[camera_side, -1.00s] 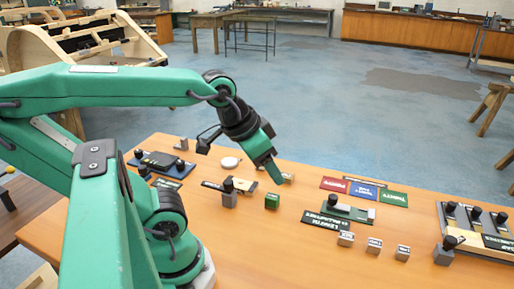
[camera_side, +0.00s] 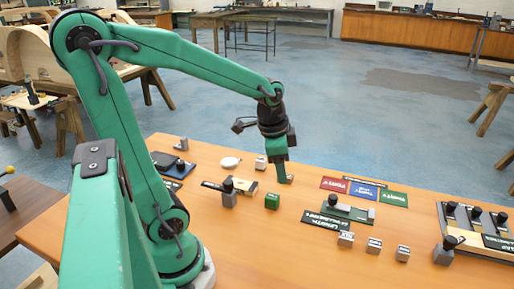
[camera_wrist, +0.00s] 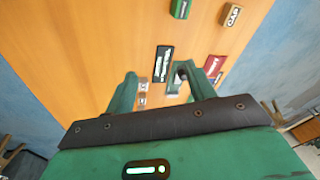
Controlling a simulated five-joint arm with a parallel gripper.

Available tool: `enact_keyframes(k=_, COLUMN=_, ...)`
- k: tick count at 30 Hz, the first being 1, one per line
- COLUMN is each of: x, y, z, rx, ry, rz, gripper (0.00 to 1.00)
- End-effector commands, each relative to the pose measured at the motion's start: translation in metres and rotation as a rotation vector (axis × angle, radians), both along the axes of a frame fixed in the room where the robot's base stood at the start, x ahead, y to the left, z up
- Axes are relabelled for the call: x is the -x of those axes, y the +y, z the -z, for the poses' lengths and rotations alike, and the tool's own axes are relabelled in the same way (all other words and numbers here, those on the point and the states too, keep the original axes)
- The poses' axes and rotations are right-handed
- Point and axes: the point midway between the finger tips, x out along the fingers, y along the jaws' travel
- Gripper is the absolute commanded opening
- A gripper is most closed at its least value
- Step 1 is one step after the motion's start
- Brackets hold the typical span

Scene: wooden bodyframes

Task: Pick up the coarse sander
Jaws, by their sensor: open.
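I cannot tell for certain which piece is the coarse sander; no readable label names it. I see nothing held.
A white oval piece (camera_side: 230,162) and a small pale block (camera_side: 261,162) lie behind. Red (camera_side: 334,184), blue (camera_side: 363,192) and green (camera_side: 393,198) cards lie to the right.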

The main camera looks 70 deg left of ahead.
Motion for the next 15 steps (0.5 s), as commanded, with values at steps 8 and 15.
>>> enact_keyframes(k=8, x=-0.018, y=0.040, z=0.045, rx=-0.013, ry=0.124, rz=0.166, gripper=0.55)
enact_keyframes(k=15, x=-0.023, y=0.069, z=0.083, rx=0.001, ry=0.203, rz=0.302, gripper=0.55)
